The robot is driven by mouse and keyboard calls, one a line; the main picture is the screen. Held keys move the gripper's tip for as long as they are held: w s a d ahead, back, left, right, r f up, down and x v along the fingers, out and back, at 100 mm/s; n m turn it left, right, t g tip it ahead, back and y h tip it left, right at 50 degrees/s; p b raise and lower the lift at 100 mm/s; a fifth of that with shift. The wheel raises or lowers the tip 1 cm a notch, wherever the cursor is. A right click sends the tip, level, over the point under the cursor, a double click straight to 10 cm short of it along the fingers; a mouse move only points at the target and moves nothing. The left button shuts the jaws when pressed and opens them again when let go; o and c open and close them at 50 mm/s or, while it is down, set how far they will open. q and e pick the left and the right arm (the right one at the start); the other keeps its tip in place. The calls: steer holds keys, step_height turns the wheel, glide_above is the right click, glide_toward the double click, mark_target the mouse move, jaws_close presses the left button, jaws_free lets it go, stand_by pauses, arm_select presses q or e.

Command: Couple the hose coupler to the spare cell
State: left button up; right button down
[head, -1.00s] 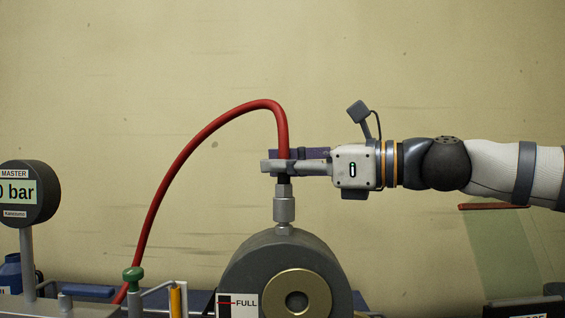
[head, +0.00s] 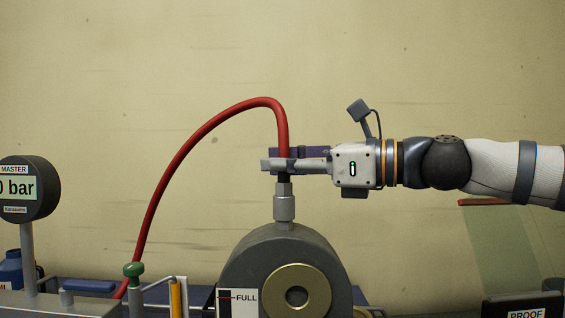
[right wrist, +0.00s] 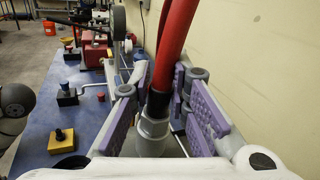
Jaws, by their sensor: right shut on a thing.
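The red hose (head: 187,146) arches up from the lower left and comes down into my right gripper (head: 284,166). The silver hose coupler (head: 284,208) hangs upright below the fingers, under a dark sleeve. The sleeve and coupler also show in the right wrist view (right wrist: 155,130), between purple finger pads. My right gripper is shut on the coupler's upper end. The coupler's lower end meets the top fitting of the round grey cell (head: 240,262), which has a brass ring and a FULL label. I cannot tell whether it is locked. My left gripper is not in view.
A MASTER gauge (head: 30,188) stands at the left. A green-knobbed valve (head: 134,270) is left of the cell. A PROOF sign (head: 524,312) is at the lower right. The wall behind is bare. The blue bench (right wrist: 40,140) has several small items on it.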

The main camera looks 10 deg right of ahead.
steer(key=shift+r, duration=0.15)
steer(key=c, duration=1.4)
jaws_free()
steer(key=shift+c, duration=0.2)
steer(key=v, duration=1.2)
